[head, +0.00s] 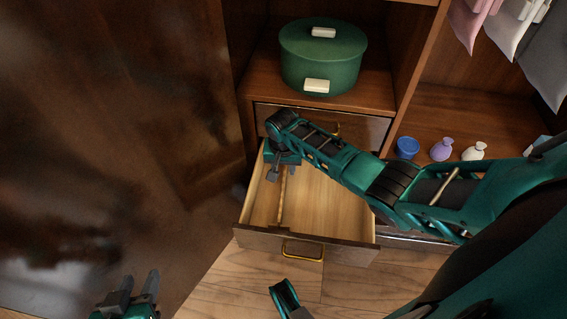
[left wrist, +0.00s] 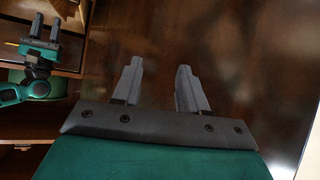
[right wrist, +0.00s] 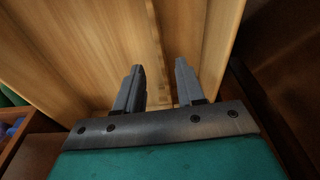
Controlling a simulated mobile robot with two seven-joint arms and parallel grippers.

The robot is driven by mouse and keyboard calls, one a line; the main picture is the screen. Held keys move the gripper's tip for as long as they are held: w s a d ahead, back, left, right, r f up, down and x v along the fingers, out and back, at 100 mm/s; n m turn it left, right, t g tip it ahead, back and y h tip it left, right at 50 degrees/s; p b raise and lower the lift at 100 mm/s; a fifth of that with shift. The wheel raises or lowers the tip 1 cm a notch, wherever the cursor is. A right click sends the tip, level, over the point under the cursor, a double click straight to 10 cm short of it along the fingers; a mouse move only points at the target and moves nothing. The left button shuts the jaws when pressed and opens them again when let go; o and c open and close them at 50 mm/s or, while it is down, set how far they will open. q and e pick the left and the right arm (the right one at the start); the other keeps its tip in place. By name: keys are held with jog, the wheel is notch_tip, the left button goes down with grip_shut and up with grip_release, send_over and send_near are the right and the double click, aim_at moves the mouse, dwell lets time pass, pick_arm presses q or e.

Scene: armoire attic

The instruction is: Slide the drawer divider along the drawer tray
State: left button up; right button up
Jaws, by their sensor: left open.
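The drawer tray (head: 330,205) is a light wooden drawer, pulled out below a shelf. The drawer divider (head: 282,205) is a thin wooden strip running front to back near its left side; it also shows in the right wrist view (right wrist: 156,40). My right gripper (head: 281,175) reaches down into the drawer over the divider's back part. Its fingers (right wrist: 158,85) are apart, one on each side of the divider line; contact cannot be told. My left gripper (head: 139,286) is open and empty at the lower left, away from the drawer; its fingers show in the left wrist view (left wrist: 157,85).
A green round box (head: 322,62) stands on the shelf above. A closed drawer front (head: 360,130) is behind my right arm. A blue bowl (head: 407,148), purple vase (head: 441,149) and white vase (head: 473,151) stand at right. A dark wooden door (head: 120,100) fills the left.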

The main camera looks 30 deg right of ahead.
aim_at(284, 176)
jog(key=f+b, duration=0.2)
jog(key=f, duration=0.3)
jog(key=shift+w+d+f+b, duration=0.15)
jog(key=shift+w+f+b, duration=0.05)
jog(key=shift+w+b, duration=0.2)
jog(key=shift+w+d+f+b, duration=0.1)
jog(key=shift+f+b, duration=0.5)
jog(key=shift+f, duration=0.25)
pick_arm(q)
jog(key=shift+w+d+f+h, duration=0.45)
jog(key=shift+d+f, duration=0.25)
jog(key=shift+d, duration=0.15)
jog(key=shift+a, duration=0.1)
pick_arm(e)
grip_shut()
